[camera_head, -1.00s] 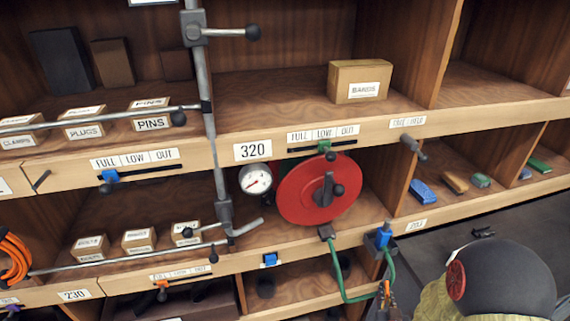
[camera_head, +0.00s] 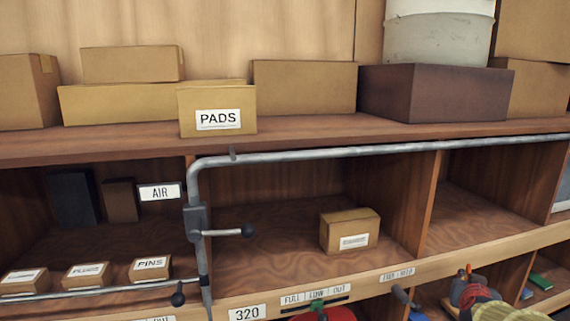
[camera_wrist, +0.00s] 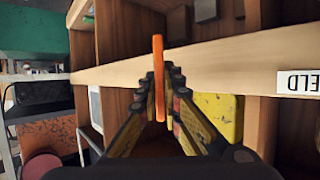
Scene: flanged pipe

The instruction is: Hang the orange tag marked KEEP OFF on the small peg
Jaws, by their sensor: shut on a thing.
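My gripper (camera_wrist: 160,88) is shut on a thin orange tag (camera_wrist: 158,58), seen edge-on and upright between the fingertips in the wrist view. Its face and any lettering cannot be read from this angle. In the head view, my gripper is small at the lower right, with a bit of orange at its tip. A short grey peg (camera_head: 402,296) sticks out of the shelf's front edge, below a small label, to the left of my gripper. I cannot tell whether this is the task's small peg. No peg is clear in the wrist view.
The wooden shelf edge (camera_wrist: 215,58) crosses behind the tag, with a label ending in ELD (camera_wrist: 302,83). A yellow panel (camera_wrist: 222,115) lies right of the fingers. A grey pipe (camera_head: 330,153) with a lever (camera_head: 228,232) runs along the shelving. A cardboard box (camera_head: 350,230) sits inside.

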